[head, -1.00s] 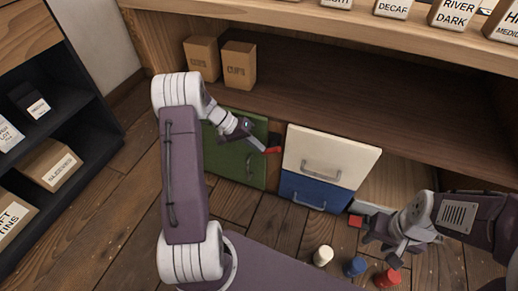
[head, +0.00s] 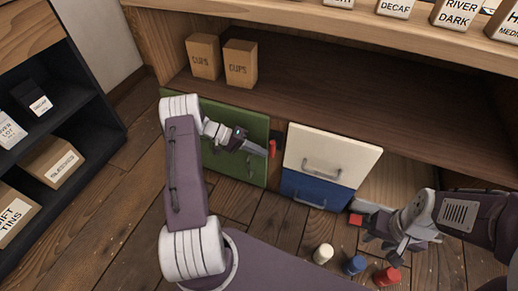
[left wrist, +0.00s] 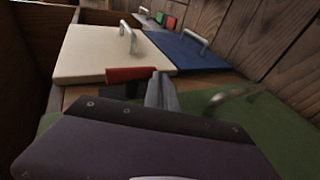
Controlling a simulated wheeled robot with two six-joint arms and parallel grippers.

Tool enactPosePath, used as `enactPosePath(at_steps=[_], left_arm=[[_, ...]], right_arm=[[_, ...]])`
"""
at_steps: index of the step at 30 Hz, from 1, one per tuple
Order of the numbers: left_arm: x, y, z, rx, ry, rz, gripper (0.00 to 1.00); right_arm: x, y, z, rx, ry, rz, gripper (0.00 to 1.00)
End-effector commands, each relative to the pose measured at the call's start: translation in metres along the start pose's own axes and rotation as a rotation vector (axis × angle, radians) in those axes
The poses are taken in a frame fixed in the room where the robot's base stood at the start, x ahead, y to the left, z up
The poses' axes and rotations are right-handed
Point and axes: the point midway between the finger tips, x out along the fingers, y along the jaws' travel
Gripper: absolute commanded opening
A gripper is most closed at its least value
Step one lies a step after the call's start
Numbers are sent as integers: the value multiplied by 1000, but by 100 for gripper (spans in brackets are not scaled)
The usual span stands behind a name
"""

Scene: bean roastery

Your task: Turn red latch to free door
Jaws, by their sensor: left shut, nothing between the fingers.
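The red latch (head: 273,149) is on the cabinet front between the green door (head: 257,121) and the cream drawer (head: 330,148). It points roughly up and down in the head view. The latch also shows in the left wrist view (left wrist: 131,74), with a dark mount below it. My left gripper (head: 264,153) is shut and empty, its tips right beside the latch; whether they touch it I cannot tell. The green door stands flat in the front, partly hidden by my left arm. My right gripper (head: 376,238) looks open, low at the right, near a small red block (head: 355,220).
A blue drawer (head: 316,191) lies under the cream one. White (head: 323,254), blue (head: 354,265) and red (head: 387,276) cylinders are at the lower right. Two cups boxes (head: 240,64) stand on the shelf above. A dark shelf unit (head: 92,112) is at the left.

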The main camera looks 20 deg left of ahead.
Motion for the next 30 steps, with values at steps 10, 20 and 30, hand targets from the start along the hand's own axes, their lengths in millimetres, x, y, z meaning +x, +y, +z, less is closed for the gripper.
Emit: enactPosePath(at_steps=[10,20,30], left_arm=[[4,-2,1,0,-2,0,0],[6,-3,2,-1,-5,0,0],[5,-4,1,0,-6,0,0]], right_arm=[[-3,0,0,0,0,0,36],[-3,0,0,0,0,0,36],[-2,0,0,0,0,0,36]])
